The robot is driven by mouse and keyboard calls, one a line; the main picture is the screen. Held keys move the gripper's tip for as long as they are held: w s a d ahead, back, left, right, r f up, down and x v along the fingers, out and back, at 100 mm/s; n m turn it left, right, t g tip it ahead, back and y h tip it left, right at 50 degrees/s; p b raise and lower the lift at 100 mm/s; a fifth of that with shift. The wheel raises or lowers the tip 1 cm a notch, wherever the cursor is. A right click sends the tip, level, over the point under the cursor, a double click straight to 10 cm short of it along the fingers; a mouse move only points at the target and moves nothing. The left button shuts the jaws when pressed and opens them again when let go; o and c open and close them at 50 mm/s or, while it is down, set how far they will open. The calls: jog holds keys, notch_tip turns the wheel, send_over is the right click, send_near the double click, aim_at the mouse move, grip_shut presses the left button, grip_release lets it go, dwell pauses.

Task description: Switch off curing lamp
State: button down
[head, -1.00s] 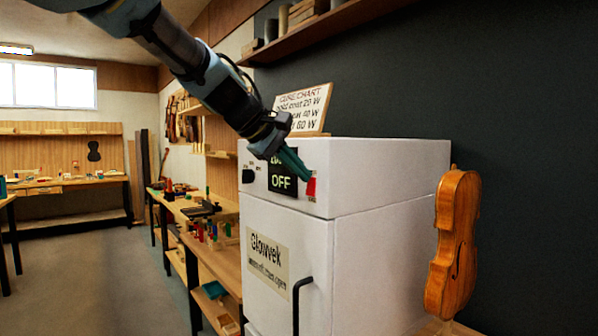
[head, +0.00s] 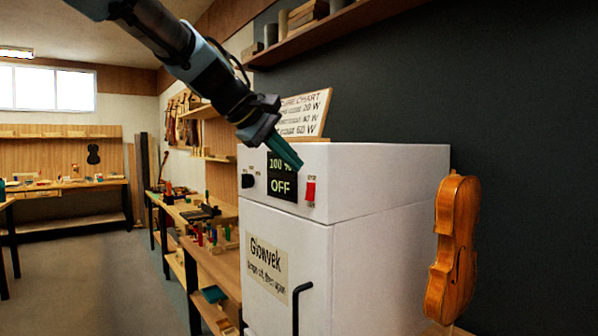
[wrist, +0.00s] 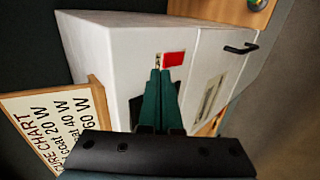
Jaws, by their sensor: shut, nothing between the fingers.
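The curing lamp is a white cabinet (head: 380,200) with a label reading Glowvek on its door. Its dark display (head: 282,176) reads "100 %" and "OFF". A red rocker switch (head: 310,191) sits right of the display, and a black knob (head: 248,181) sits left of it. My gripper (head: 297,166) is shut and empty, its green fingers in front of the panel's upper edge, up and left of the switch. In the wrist view the red switch (wrist: 174,59) shows just beyond the closed fingertips (wrist: 160,72), apparently clear of them.
A cure chart sign (head: 305,112) stands on top of the cabinet, close to my gripper. A violin body (head: 453,245) is at the cabinet's right. A black door handle (head: 299,305) sticks out below. A shelf (head: 330,30) hangs above. Benches with tools stand at left.

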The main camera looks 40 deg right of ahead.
jog(key=b+v, duration=0.1)
jog(key=v, duration=0.7)
jog(key=shift+b, duration=0.35)
jog(key=w+a+f+t+y, duration=0.1)
jog(key=w+a+f+y, duration=0.1)
jog(key=w+a+f, duration=0.35)
jog(key=w+a+f+n+t+y, duration=0.1)
jog(key=w+a+f, duration=0.1)
jog(key=a+f, duration=0.6)
jog(key=w+a+f+t+y, duration=0.1)
jog(key=w+a+f+y, duration=0.1)
jog(key=w+a+f, duration=0.5)
jog(key=s+a+f+y, duration=0.1)
jog(key=s+a+f, duration=0.2)
jog(key=a+f, duration=0.3)
jog(key=s+a+f+m+y, duration=0.1)
jog(key=s+a+f+y, duration=0.1)
jog(key=s+a+f, duration=0.2)
jog(key=s+a+f+y, duration=0.1)
jog(key=s+a+f, duration=0.3)
jog(key=a+f, duration=0.5)
jog(key=shift+a+m+g+y, duration=0.3)
jog(key=shift+a+g, duration=0.1)
jog(key=shift+a, duration=0.7)
jog(key=shift+s, duration=0.1)
